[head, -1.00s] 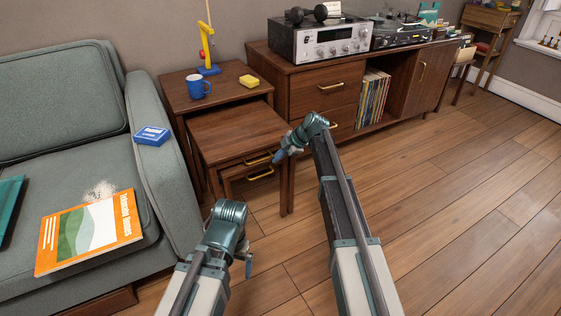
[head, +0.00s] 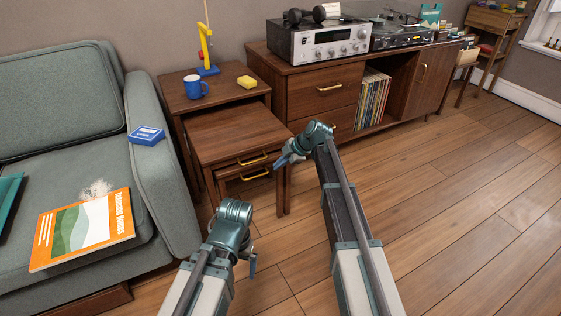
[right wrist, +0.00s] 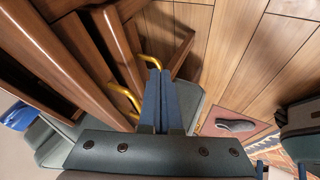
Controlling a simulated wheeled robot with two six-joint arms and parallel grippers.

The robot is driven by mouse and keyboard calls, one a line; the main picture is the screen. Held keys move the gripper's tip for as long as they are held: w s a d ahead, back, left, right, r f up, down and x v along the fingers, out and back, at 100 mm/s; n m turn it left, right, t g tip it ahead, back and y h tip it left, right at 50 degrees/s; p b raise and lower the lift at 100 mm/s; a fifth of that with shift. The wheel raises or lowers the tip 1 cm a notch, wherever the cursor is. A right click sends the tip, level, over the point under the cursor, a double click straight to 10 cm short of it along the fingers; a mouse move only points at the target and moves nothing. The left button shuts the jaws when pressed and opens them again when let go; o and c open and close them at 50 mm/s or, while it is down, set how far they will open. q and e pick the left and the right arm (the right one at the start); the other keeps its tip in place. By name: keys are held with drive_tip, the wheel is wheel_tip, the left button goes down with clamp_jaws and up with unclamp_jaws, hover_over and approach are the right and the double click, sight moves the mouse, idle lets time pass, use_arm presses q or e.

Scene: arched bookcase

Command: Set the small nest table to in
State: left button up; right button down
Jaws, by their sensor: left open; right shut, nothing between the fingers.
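The nest of wooden tables stands beside the sofa. The largest table (head: 225,92) is at the back. A middle table (head: 235,132) sticks out in front of it, with a gold handle (head: 252,159). The small nest table (head: 233,187) sits low inside the middle one, with its own gold handle (head: 256,174); most of it is hidden. My right gripper (head: 280,162) is shut and empty by the front right of the tables. In the right wrist view its blue fingers (right wrist: 157,75) are close to two gold handles; contact is unclear. My left gripper (head: 251,266) is open and empty, lower in view.
The sofa (head: 160,175) borders the left. A sideboard (head: 320,92) with audio gear stands behind to the right. Bare wooden floor (head: 440,200) is open on the right.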

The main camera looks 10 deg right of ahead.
drive_tip(key=p+v, duration=0.7)
drive_tip(key=v, duration=0.2)
drive_tip(key=shift+r, duration=0.25)
drive_tip(key=s+a+m+g+h+p, duration=0.25)
drive_tip(key=s+a+m, duration=0.45)
drive_tip(key=s, duration=0.9)
drive_tip(key=s+a+m+g+h+p, duration=0.2)
drive_tip(key=s+m+h, duration=0.3)
drive_tip(key=s+m, duration=0.9)
drive_tip(key=s+r+n+p, duration=0.3)
drive_tip(key=r+n+p, duration=0.1)
drive_tip(key=r+p, duration=3.4)
drive_tip(key=shift+r, duration=0.15)
